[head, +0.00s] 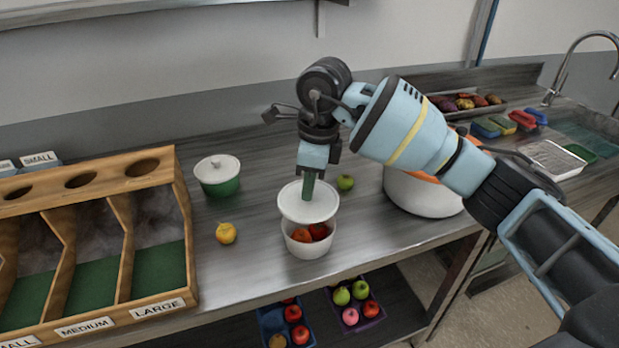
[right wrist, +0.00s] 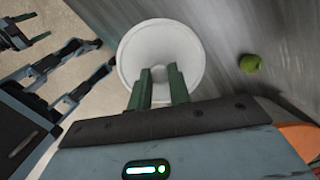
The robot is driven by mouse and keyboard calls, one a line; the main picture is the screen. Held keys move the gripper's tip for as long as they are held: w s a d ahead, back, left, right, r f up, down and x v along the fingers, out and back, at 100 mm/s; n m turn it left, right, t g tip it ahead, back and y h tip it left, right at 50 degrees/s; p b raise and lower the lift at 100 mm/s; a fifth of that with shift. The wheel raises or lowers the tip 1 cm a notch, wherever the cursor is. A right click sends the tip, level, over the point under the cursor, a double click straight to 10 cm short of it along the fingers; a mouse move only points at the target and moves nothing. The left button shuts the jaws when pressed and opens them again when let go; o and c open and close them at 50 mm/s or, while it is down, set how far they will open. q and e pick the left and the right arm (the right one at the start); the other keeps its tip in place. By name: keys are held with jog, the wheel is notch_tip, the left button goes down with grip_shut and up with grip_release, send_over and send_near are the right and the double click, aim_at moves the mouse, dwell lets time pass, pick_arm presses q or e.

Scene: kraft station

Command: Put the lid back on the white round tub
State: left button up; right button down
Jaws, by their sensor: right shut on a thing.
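The white round tub (head: 306,245) stands near the front edge of the table with red and orange fruit (head: 312,232) inside. My right gripper (head: 309,190) points down and is shut on the white lid (head: 322,209). The lid is above the tub's back part, and the fruit still shows in front of it. In the right wrist view the lid (right wrist: 162,50) sits at the green fingertips (right wrist: 161,85) and hides the tub. My left gripper does not show in the head view; part of an arm with a gripper (right wrist: 68,95) shows at the left of the right wrist view, its state unclear.
A yellow fruit (head: 226,233) and a green fruit (head: 345,182) lie on the table. A wooden sorter (head: 178,210) is at left, a large white pot (head: 420,195) at right.

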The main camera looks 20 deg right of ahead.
notch_tip(320, 180, down, 3)
jog(key=shift+f+b, duration=0.15)
jog(key=shift+b, duration=0.45)
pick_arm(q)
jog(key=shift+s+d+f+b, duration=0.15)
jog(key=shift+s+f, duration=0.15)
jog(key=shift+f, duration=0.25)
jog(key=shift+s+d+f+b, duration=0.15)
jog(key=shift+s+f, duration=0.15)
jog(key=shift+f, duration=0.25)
pick_arm(e)
jog(key=shift+f, duration=1.1)
pick_arm(q)
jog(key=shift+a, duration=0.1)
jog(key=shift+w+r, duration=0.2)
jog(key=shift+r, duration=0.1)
jog(key=shift+p, duration=0.3)
pick_arm(e)
jog(key=shift+f, duration=0.1)
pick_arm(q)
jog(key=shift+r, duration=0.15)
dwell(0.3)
pick_arm(e)
jog(key=c, duration=0.7)
grip_release()
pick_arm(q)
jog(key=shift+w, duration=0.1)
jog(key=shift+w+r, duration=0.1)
